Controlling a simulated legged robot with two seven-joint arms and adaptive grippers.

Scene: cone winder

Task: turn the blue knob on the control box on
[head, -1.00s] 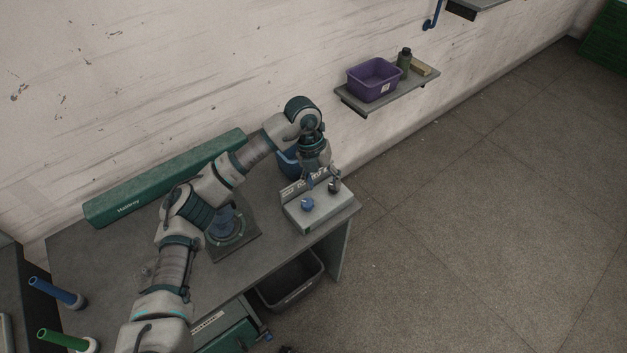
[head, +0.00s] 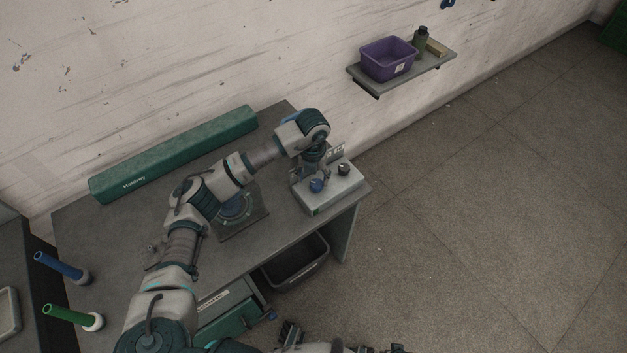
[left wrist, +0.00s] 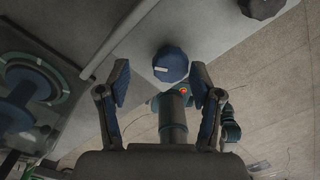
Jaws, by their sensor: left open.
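The control box (head: 340,189) is a pale grey box at the right end of the workbench. The blue knob (head: 317,185) is on its top, near the front left. My left gripper (head: 317,175) is open right at the blue knob, pointing down. In the left wrist view the blue knob (left wrist: 171,64) shows a white pointer mark, and lies between the tips of the open left gripper (left wrist: 161,77). I see no clear contact; gaps show at both sides. Dark parts at the bottom edge of the head view may be my right gripper (head: 290,334); its jaws are unclear.
A dark knob (head: 344,169) sits beside the blue one on the box. A round blue fixture (head: 236,207) stands under my left arm. A long green Halliday-like case (head: 175,155) lies along the wall. A black bin (head: 297,268) is below the bench; a purple bin (head: 387,60) is on a shelf.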

